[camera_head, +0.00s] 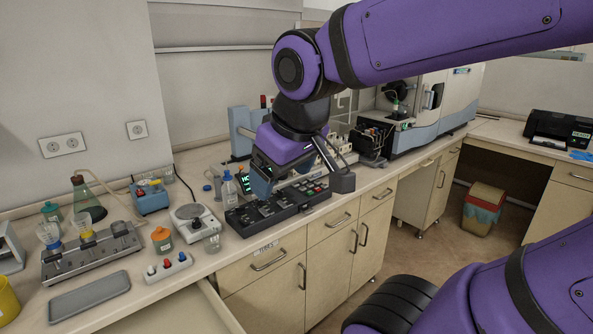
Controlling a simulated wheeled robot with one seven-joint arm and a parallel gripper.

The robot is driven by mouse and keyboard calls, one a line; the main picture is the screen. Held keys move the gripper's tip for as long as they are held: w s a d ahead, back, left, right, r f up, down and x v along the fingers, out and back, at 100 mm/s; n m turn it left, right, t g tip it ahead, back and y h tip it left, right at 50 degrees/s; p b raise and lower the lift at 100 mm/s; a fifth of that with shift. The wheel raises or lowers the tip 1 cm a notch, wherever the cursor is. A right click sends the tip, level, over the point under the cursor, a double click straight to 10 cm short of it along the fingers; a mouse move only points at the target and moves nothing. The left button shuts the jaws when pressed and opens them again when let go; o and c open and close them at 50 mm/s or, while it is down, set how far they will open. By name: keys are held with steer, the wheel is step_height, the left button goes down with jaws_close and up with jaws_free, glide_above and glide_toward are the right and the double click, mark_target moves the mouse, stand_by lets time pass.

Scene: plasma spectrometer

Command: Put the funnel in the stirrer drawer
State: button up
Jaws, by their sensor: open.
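My gripper (262,186) is open and points down over the counter, just above or beside a black tray. Nothing shows between its fingers, though the view of them is partly blocked. I cannot pick out the funnel for certain. Clear funnel-like cups (48,234) stand on a grey manifold (92,256) at the left. A drawer (220,305) under the left part of the counter is pulled open. Its front edge shows at the bottom, but its label and most of its inside do not.
A drawer labelled "TUBES" (268,262) is shut. A bin (483,208) stands on the floor.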

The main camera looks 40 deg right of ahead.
steer(key=s, duration=0.1)
steer(key=s+r+m, duration=0.1)
steer(key=s, duration=0.1)
steer(key=shift+s+y, duration=0.1)
steer(key=shift+y, duration=0.3)
stand_by(1.0)
